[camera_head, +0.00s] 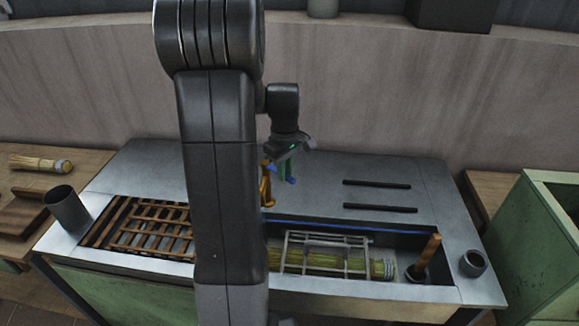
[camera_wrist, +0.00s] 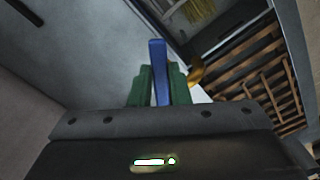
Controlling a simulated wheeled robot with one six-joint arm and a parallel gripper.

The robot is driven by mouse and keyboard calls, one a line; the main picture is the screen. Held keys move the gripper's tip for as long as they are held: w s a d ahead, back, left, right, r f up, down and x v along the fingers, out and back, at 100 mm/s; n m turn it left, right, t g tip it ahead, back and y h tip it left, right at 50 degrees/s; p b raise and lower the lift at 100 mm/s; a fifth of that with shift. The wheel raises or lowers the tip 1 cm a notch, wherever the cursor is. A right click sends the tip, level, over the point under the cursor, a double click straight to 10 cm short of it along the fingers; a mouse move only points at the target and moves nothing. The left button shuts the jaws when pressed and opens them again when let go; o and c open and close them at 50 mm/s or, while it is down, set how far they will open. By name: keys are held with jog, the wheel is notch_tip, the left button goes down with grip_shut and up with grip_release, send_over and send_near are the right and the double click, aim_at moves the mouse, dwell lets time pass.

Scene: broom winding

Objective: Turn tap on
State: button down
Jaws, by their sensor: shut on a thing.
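The tap has a brass body (camera_head: 267,186) and stands at the back edge of the basin in the metal counter. Its brass spout also shows in the wrist view (camera_wrist: 196,72), right of the fingers. My gripper (camera_head: 286,170) is above the counter beside the tap, with its green fingers pointing down. In the wrist view my gripper (camera_wrist: 158,88) is shut on the long blue tap handle (camera_wrist: 159,60), which stands out between the two green fingers. My arm hides part of the counter left of the tap. No water flow can be made out.
A wire rack (camera_head: 330,240) with a straw bundle (camera_head: 330,262) lies in the basin. A wooden slatted grate (camera_head: 150,230) is to the left. A wooden handle (camera_head: 430,250) and a small grey cup (camera_head: 473,264) are at the right. Two dark bars (camera_head: 378,208) lie behind the basin.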

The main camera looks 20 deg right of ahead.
jog(key=shift+s+a+m, duration=0.1)
jog(key=shift+a+m, duration=0.8)
jog(key=shift+m, duration=0.45)
jog(key=shift+s+a+m, duration=0.1)
jog(key=shift+a+m, duration=0.85)
jog(key=shift+m, duration=0.45)
jog(key=shift+s+a+m, duration=0.1)
jog(key=shift+a+m, duration=0.8)
jog(key=shift+m, duration=0.45)
jog(key=c, duration=1.4)
grip_release()
jog(key=shift+o, duration=0.2)
notch_tip(320, 180, up, 14)
jog(key=b, duration=0.1)
jog(key=shift+f, duration=0.1)
